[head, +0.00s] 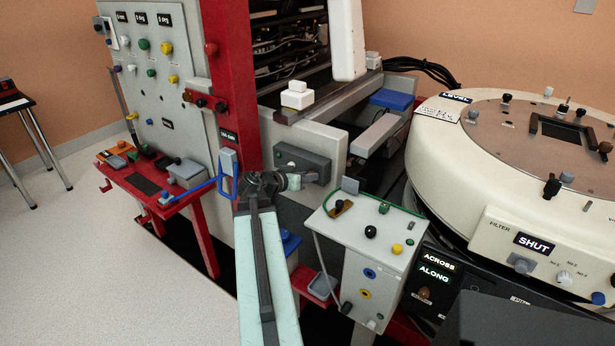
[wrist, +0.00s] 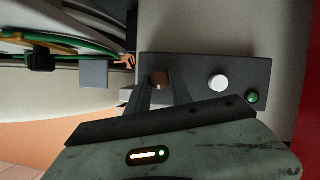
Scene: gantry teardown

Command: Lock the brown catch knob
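The brown catch knob (wrist: 160,78) shows in the wrist view on a dark grey box. My gripper (wrist: 161,80) reaches up to it with one finger on each side, and no gap shows between fingertips and knob. In the head view, my gripper (head: 309,180) is at the lower front of the dark grey box (head: 318,163), and the brown knob cannot be made out there.
On the same box are a white knob (wrist: 218,83) and a green knob (wrist: 253,97). A pale control box (head: 365,226) with several knobs stands right of my arm. A red post (head: 229,80) and a blue handle (head: 228,178) are close on the left. Open floor lies at left.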

